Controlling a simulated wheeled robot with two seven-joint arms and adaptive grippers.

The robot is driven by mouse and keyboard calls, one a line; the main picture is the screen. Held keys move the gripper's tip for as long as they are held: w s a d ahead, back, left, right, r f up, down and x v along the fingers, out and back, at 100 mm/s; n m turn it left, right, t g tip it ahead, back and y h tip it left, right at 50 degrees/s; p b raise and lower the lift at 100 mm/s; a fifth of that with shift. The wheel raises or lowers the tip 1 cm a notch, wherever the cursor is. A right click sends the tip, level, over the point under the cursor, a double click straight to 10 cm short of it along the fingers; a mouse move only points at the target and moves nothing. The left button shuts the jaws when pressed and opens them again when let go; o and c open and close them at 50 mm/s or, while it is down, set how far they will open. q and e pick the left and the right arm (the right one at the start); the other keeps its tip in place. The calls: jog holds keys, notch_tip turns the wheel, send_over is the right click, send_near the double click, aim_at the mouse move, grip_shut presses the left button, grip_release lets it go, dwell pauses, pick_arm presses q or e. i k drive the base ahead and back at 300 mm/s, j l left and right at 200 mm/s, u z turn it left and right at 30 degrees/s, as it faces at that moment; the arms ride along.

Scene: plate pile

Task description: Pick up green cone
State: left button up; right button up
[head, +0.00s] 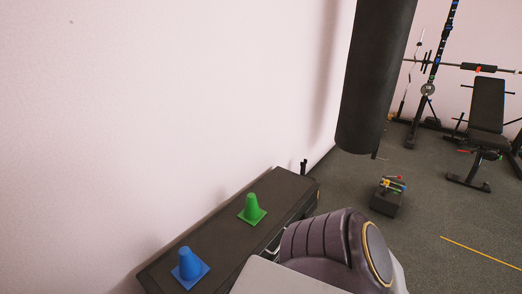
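A green cone (252,210) stands upright on a dark bench (288,188) along the wall, in the middle of the head view. A blue cone (188,268) stands upright on the same bench, nearer and to the left. The two cones are apart. A bulky part of my own body fills the lower middle of the view and hides some of the bench's right side. Neither of my grippers is in view.
A black punching bag (374,75) hangs right of the bench. A dark box (386,201) with small coloured items stands on the floor. A weight bench (486,115) and rack are at the far right. The grey floor (440,205) between is mostly clear.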

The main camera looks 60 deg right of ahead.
aim_at(252, 214)
jog(key=k+z, duration=0.1)
jog(key=z, duration=0.2)
jog(key=l+z, duration=0.1)
jog(key=z, duration=1.55)
jog(key=l+z, duration=0.25)
jog(key=l, duration=0.15)
jog(key=i, duration=0.1)
